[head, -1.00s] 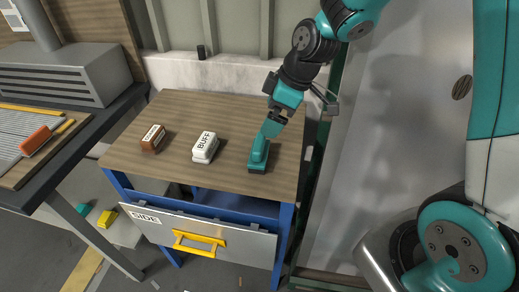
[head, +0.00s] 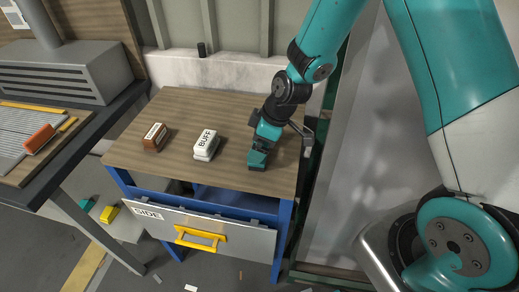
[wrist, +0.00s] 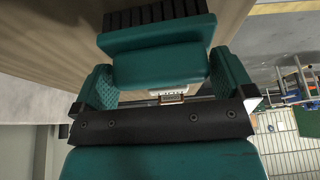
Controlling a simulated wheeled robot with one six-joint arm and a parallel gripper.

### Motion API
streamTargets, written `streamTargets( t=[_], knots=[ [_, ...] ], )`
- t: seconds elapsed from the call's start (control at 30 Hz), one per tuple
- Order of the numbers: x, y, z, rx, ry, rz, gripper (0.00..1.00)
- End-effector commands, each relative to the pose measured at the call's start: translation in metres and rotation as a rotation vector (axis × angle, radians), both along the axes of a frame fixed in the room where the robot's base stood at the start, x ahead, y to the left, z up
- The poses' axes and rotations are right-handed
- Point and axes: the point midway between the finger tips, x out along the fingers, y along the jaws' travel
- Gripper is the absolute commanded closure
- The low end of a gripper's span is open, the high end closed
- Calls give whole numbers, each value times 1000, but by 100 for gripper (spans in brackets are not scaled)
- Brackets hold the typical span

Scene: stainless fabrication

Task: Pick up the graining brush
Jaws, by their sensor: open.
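The teal graining brush (head: 258,159), with a dark bristle base, stands on the wooden top near its front right. My gripper (head: 263,145) is down over it and hides its upper part in the head view. In the wrist view the brush (wrist: 160,62) shows its teal body and black ribbed bristles. The two teal fingers of my gripper (wrist: 165,88) are apart, one on either side of the near end of the brush body. I cannot tell whether either finger touches it.
A white block marked BUFF (head: 206,145) and a brown labelled block (head: 155,137) lie to the left on the wooden top (head: 190,110). Below is a drawer with a yellow handle (head: 202,239). A bench with an orange item (head: 38,139) stands at far left.

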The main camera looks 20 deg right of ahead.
Motion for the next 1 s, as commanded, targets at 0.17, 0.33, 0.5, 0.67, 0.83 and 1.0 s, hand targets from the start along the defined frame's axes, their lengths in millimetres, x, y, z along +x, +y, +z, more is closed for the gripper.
streamTargets(
  t=[0.17, 0.33, 0.5, 0.67, 0.83, 1.0],
  knots=[
    [0, 0, 0, 0, 0, 0, 28],
    [0, 0, 0, 0, 0, 0, 34],
    [0, 0, 2, 0, 0, 0, 34],
    [1, 0, 13, 1, -3, 0, 34],
    [1, 0, 43, 1, -8, 0, 34],
    [1, 0, 90, 0, -10, 0, 34]
  ],
)
